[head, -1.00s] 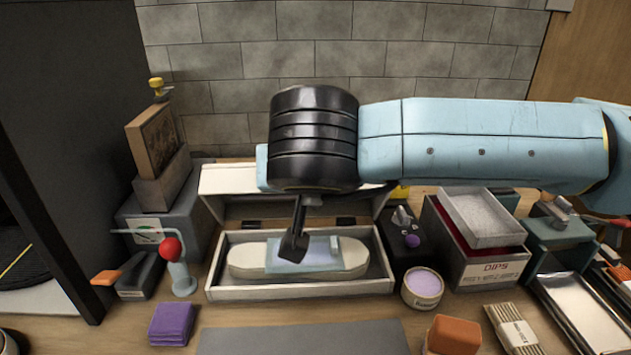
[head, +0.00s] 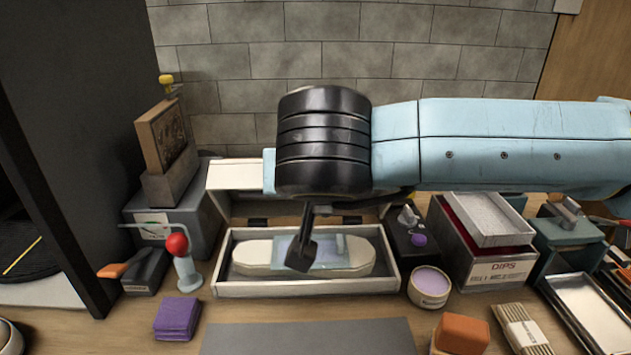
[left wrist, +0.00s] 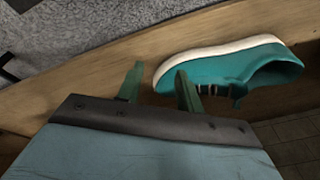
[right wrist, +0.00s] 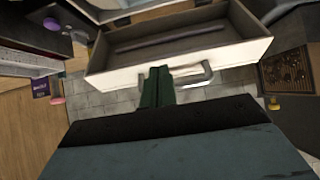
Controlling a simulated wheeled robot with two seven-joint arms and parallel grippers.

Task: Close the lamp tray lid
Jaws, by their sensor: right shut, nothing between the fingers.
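The lamp tray (head: 310,287) is a white-rimmed box in the middle of the table, holding a pale, rounded lamp panel (head: 258,257). Its lid (head: 234,175) stands open at the back, partly hidden by my right arm. In the right wrist view the lid's hollow inside and white rim (right wrist: 225,55) show, with a metal handle (right wrist: 198,82). My right gripper (right wrist: 160,70) is shut and empty, its fingertips at the rim beside the handle; I cannot tell if they touch. My left gripper (left wrist: 160,75) is open, near a teal sneaker (left wrist: 228,65) on a wooden surface.
A grey box with a framed picture (head: 164,136) and a red-knobbed stand (head: 183,265) are left of the tray. A grey mat (head: 305,337) lies in front.

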